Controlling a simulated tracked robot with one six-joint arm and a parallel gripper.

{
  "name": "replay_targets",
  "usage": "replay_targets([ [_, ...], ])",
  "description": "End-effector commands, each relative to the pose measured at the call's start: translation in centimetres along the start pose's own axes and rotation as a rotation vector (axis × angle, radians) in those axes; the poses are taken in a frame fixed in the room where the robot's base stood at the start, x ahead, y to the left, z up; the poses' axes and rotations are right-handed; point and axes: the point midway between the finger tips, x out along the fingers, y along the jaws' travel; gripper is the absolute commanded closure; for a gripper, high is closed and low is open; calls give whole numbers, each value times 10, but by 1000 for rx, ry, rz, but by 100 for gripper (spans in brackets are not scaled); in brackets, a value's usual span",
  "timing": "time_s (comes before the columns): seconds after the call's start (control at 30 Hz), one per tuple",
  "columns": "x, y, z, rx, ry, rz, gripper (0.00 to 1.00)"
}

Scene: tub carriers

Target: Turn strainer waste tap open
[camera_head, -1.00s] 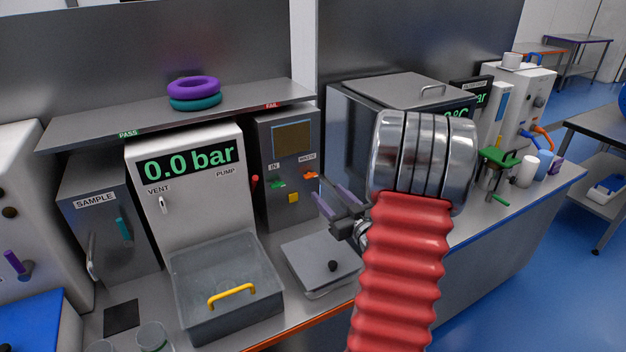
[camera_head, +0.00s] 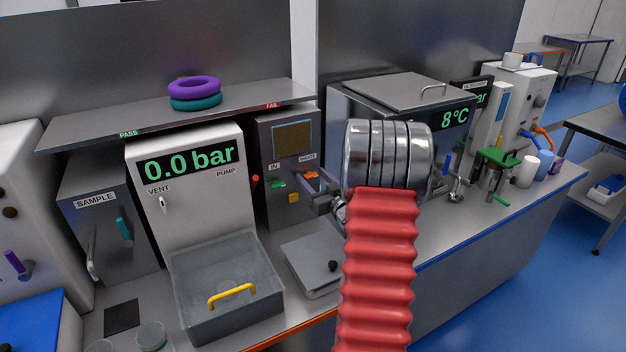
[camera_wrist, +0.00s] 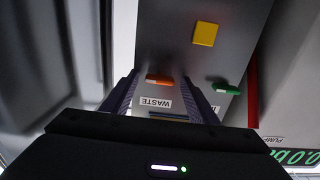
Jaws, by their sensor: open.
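The strainer is a dark grey box (camera_head: 267,190) with a mesh window and labels IN and WASTE. Its orange waste tap (camera_wrist: 153,79) shows beside the WASTE label in the wrist view, its handle lying crosswise. My gripper (camera_wrist: 158,76) is open, and its two purple fingers stand on either side of this tap in that view. I cannot tell whether either finger touches it. In the head view my gripper (camera_head: 318,181) is at the strainer's right front and mostly covers the tap. The green IN tap (camera_wrist: 226,88) lies outside the fingers.
A yellow square (camera_head: 293,198) is on the strainer's front below the taps. A flat grey lidded box (camera_head: 305,264) lies on the bench below. The white pump unit (camera_head: 190,190) stands left, with a red knob near the strainer. A shelf (camera_head: 240,105) is above.

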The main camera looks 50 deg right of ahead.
Motion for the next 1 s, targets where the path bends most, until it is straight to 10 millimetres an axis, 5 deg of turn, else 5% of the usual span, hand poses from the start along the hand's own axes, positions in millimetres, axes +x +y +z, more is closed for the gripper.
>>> replay_targets([
  [0.67, -1, 0, 0, 0, 0, 0, 87],
  [1.0, 0, -2, 0, -35, 0, -4, 87],
])
